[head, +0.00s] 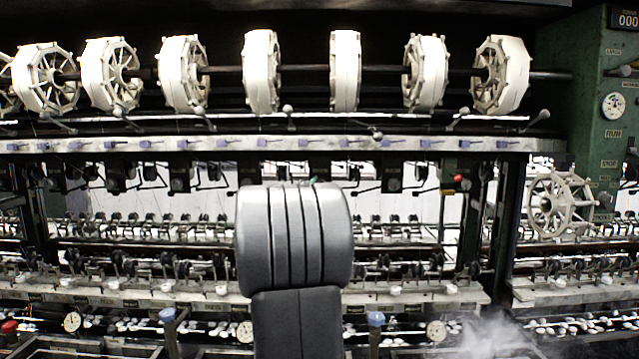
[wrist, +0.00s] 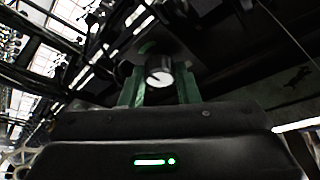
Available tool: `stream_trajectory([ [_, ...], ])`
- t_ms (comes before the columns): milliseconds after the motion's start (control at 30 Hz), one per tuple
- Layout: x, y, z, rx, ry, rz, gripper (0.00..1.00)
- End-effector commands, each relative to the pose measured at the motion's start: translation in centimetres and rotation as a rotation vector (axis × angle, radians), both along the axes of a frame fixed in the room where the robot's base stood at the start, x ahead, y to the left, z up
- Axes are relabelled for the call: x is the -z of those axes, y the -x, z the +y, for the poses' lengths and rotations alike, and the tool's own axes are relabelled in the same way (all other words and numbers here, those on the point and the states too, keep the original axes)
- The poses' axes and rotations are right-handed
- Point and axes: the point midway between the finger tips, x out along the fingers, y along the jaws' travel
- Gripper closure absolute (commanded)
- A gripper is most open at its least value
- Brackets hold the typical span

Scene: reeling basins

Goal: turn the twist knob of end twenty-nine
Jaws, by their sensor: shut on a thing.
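In the wrist view, a small round knob (wrist: 159,77) with a pale face and a dark mark sits between the two green fingers of my gripper (wrist: 160,88). The fingers are shut on its sides. Behind the knob is a dark plate or bracket, partly in shadow. I cannot read any end number near it. In the head view, my own grey arm stands in the middle and hides the knob and nearly all of my gripper.
White reels (head: 345,70) hang in a row along the top of the machine. A long pale rail (head: 440,145) runs below them. A green cabinet (head: 590,110) stands at the right. Steam (head: 490,335) rises over the basins at lower right.

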Motion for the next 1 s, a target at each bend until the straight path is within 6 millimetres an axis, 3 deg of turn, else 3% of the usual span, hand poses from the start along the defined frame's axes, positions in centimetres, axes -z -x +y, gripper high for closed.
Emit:
stream_trajectory([
  [333, -0.12, -0.01, 0.06, 0.0, -0.133, 0.0, 0.94],
  [867, -0.03, -0.01, 0.04, 0.001, -0.155, -0.001, 0.94],
  [900, -0.03, -0.01, 0.04, 0.001, -0.155, -0.001, 0.65],
  [1000, -0.04, -0.01, 0.03, 0.001, -0.154, -0.001, 0.49],
])
